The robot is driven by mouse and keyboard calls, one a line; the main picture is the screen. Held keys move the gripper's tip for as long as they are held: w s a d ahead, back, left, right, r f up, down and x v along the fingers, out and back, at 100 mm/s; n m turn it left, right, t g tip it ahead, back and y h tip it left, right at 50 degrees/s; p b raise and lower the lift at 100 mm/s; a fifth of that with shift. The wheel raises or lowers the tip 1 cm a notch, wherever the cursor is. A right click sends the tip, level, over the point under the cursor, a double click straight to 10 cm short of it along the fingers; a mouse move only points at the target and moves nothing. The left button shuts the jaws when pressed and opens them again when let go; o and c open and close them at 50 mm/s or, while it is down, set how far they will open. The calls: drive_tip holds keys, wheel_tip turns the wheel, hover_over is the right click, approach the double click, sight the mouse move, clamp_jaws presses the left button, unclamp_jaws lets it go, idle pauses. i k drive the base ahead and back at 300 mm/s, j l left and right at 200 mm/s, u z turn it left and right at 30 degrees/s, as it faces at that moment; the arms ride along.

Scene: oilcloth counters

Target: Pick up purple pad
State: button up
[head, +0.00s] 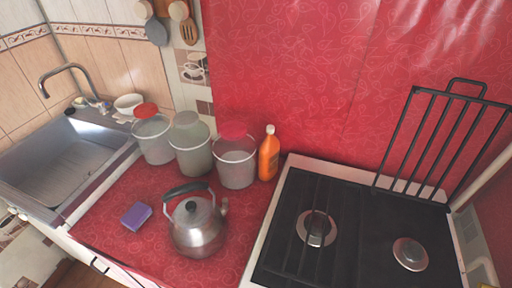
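The purple pad (136,216) is a small block-shaped sponge. It lies flat on the red oilcloth counter (112,240), left of the kettle and close to the counter's front edge. Nothing covers it. My gripper is not in this head view.
A metal kettle (198,232) with a dark handle stands right of the pad, with a gap between them. Several lidded canisters (190,150) and an orange bottle (268,155) stand behind. A sink (62,160) is at left, a stove (350,238) at right.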

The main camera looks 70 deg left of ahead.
sight(134, 219)
drive_tip(key=u, duration=2.5)
drive_tip(key=z, duration=1.45)
drive_tip(key=u, duration=1.45)
drive_tip(key=i+j+u, duration=0.15)
drive_tip(key=u, duration=0.2)
drive_tip(key=i+j+u, duration=0.15)
drive_tip(key=u, duration=0.25)
